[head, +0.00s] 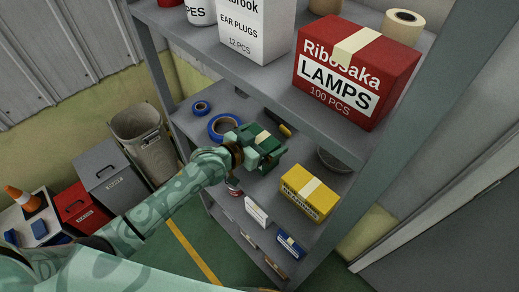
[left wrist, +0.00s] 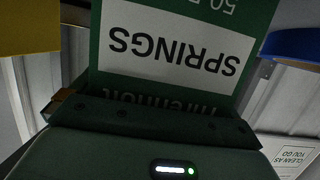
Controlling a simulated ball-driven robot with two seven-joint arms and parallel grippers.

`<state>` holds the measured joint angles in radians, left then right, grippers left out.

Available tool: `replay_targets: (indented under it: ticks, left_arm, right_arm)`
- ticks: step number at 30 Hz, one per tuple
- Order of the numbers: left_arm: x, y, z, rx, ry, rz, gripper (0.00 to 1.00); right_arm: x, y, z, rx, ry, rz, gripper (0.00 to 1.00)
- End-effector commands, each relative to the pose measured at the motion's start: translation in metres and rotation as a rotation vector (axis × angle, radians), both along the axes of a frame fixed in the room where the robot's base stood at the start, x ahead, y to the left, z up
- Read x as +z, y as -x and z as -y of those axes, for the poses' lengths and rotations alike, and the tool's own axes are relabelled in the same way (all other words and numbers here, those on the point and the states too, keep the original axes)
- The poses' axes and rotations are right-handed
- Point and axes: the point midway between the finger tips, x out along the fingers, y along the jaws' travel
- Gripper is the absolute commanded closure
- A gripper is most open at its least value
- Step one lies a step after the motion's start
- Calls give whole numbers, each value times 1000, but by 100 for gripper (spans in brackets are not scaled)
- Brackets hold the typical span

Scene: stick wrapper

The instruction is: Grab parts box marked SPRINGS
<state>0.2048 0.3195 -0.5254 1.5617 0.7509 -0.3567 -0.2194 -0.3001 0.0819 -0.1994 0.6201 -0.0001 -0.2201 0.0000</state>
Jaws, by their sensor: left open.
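The green SPRINGS box (head: 262,137), with a tan tape strip on top, stands on the middle shelf. In the left wrist view its face (left wrist: 175,45) is close and upside down, with a white label reading SPRINGS. My left gripper (head: 266,152) is open right at the box. The box's face shows just past the gripper body, between its two sides. I cannot tell whether either finger touches it. The arm hides part of the box in the head view. My right gripper is not in view.
On the same shelf, a yellow box (head: 309,193) stands to the right and blue tape rolls (head: 222,127) to the left. The red LAMPS box (head: 355,75) sits on the shelf above, limiting headroom. A shelf post (head: 410,110) is at right.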

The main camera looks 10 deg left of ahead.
Motion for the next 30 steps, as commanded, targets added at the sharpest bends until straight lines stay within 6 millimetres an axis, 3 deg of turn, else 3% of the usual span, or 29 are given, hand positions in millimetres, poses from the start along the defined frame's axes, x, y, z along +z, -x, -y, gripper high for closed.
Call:
replay_targets:
  ticks: [2,6,7,20,24,30]
  left_arm:
    - [0,0,0,0,0,0,0]
    - [0,0,0,0,0,0,33]
    - [0,0,0,0,0,0,37]
    - [12,0,0,0,1,2,37]
    - [35,0,0,0,3,5,37]
    - [82,36,13,0,6,3,37]
  right_arm:
    - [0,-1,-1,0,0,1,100]
    - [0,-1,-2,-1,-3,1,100]
    - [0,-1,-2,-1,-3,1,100]
    - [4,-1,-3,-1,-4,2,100]
    - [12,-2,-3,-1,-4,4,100]
    - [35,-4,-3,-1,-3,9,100]
